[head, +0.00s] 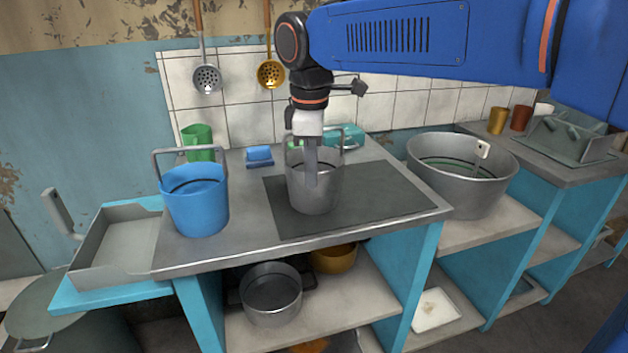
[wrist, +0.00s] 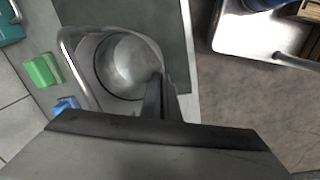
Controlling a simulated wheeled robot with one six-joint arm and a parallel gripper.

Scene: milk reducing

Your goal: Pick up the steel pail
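The steel pail (head: 325,192) stands upright on the dark mat on the counter, its handle raised. In the wrist view the pail (wrist: 125,65) shows from above, with an empty-looking grey inside and its handle towards the left. My gripper (head: 311,180) points down at the pail's near wall, and a finger covers part of that wall. In the wrist view my gripper's fingers (wrist: 160,92) are at the pail's rim, seemingly on either side of it. They look close together, but I cannot tell whether they press on the wall.
A blue bucket (head: 195,205) stands left of the pail. A green cup (head: 197,140) and blue sponge (head: 259,154) are behind. A large metal tub (head: 470,185) is at right. The dark mat (head: 390,200) is clear right of the pail.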

